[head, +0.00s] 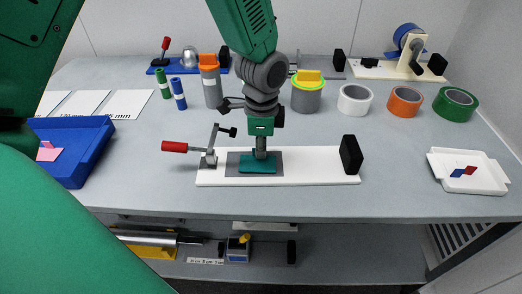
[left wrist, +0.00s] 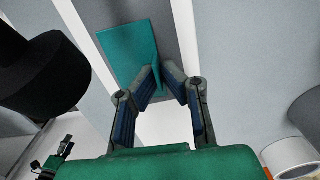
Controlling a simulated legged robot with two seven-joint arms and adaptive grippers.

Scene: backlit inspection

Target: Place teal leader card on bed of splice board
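The white splice board (head: 310,170) lies near the front of the table, with a dark grey bed (head: 234,163) on it. The teal leader card (head: 257,167) is flat over the grey bed, directly under my left gripper (head: 261,151). In the left wrist view the teal leader card (left wrist: 125,50) has a darker raised flap on its right side. The fingertips of my left gripper (left wrist: 160,70) are close together, with this flap between them. Whether the card bears fully on the bed is hard to see. My right gripper is not in view.
A red-handled clamp (head: 190,147) stands at the board's left, a black block (head: 351,155) at its right. Behind are a grey pot (head: 306,97), tape rolls (head: 355,100) and a orange-topped cylinder (head: 210,85). A blue bin (head: 75,135) and white tray (head: 470,185) flank the board.

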